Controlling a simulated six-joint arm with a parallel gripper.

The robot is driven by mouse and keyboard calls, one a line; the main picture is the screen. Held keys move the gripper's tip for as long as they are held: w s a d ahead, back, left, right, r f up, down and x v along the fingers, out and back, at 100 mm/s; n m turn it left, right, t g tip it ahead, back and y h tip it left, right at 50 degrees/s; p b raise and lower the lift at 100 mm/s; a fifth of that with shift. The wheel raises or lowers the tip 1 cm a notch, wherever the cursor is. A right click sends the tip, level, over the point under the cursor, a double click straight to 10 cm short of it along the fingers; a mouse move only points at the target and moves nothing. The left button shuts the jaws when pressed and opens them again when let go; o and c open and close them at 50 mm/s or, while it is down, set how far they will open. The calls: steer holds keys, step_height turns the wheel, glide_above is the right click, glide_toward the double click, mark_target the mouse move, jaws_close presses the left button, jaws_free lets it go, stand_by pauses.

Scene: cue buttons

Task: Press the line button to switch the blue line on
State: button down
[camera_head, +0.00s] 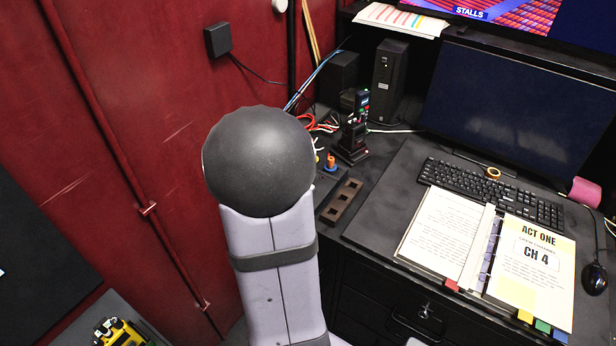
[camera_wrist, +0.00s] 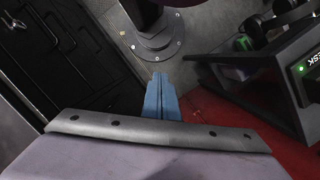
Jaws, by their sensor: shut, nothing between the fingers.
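I cannot make out a line button or a lit blue line in either view. In the wrist view, a dark slanted unit (camera_wrist: 304,88) stands at the right edge, with a small green light and cut-off lettering ending in "ESK". My gripper (camera_wrist: 158,78) shows there as two blue fingers pressed together, empty and apart from that unit, to its left. My gripper is out of sight in the head view, where my arm stands in the middle and hides part of the wall and desk.
The head view shows a desk with a keyboard (camera_head: 495,194), an open binder (camera_head: 530,258), a mouse (camera_head: 595,278) and a dark monitor (camera_head: 525,100). A handheld radio (camera_head: 354,118) stands near loose cables. The wrist view shows a round floor base (camera_wrist: 157,42) beyond my fingers.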

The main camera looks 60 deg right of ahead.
steer(key=d+r+m+t+p, duration=0.1)
steer(key=d+m+p, duration=0.1)
steer(key=d+m, duration=0.2)
steer(key=s+d+r+m+t+p, duration=0.1)
steer(key=d+m, duration=0.3)
steer(key=d, duration=0.6)
steer(key=d+r+m+t+p, duration=0.2)
steer(key=d+m+t+p, duration=0.1)
steer(key=d, duration=0.4)
steer(key=shift+s+d+r+m+y+p, duration=0.15)
steer(key=shift+s+d+m+y+p, duration=0.1)
steer(key=shift+m+y+p, duration=0.25)
steer(key=w+d+r+m+t, duration=0.4)
steer(key=w+d+r, duration=0.4)
steer(key=w+r, duration=0.3)
steer(key=shift+w+d+r+t+h, duration=0.15)
steer(key=shift+t+h, duration=0.25)
steer(key=shift+t, duration=0.5)
steer(key=shift+f+b, duration=3.25)
steer(key=shift+f, duration=1.2)
steer(key=shift+f, duration=0.15)
